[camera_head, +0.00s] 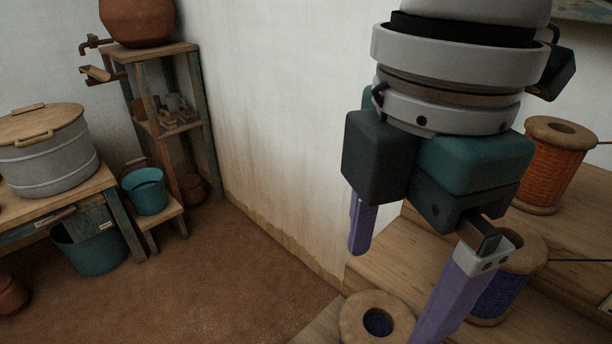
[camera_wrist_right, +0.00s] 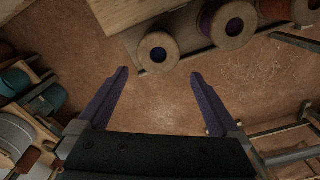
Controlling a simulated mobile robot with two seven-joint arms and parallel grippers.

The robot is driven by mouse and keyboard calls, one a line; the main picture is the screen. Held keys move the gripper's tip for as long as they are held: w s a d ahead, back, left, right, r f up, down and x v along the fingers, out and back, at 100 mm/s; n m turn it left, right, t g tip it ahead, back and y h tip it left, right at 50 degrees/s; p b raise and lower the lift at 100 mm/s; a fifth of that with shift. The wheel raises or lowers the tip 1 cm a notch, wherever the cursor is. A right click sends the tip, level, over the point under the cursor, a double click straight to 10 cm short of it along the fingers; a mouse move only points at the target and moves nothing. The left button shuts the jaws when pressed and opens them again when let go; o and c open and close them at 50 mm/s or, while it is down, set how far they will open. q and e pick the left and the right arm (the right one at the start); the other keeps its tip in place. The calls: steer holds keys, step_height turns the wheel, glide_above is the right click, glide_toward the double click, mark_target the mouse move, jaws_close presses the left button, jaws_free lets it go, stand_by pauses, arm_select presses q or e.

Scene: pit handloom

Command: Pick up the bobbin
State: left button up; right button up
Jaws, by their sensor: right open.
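A bobbin with a pale wooden flange and a dark blue hole (camera_head: 350,318) sits at the bottom of the head view, partly cut off by the frame edge. It also shows in the right wrist view (camera_wrist_right: 145,52), just ahead of the fingertips. My right gripper (camera_head: 393,292) has two purple fingers spread apart, with nothing between them; in the head view the fingers appear above and beside this bobbin. A blue-wound bobbin (camera_head: 497,300) stands partly behind the right finger. An orange-red bobbin (camera_head: 553,165) stands upright farther back. My left gripper is not in view.
The bobbins stand on or beside stepped wooden boards (camera_head: 385,268) against a white wall (camera_head: 275,120). At the left are a wooden shelf (camera_head: 160,50), a lidded metal pot (camera_head: 50,160) and teal buckets (camera_head: 147,193). The brown floor (camera_head: 215,285) between is clear.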

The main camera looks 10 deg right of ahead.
mark_target(375, 332)
steer(key=f+b, duration=0.1)
steer(key=f, duration=0.3)
steer(key=shift+d+f, duration=0.1)
steer(key=shift+d, duration=0.1)
steer(key=shift+w+f+b, duration=0.2)
steer(key=shift+f+b, duration=0.45)
steer(key=shift+f, duration=2.15)
steer(key=shift+c, duration=0.4)
steer(key=c, duration=1.1)
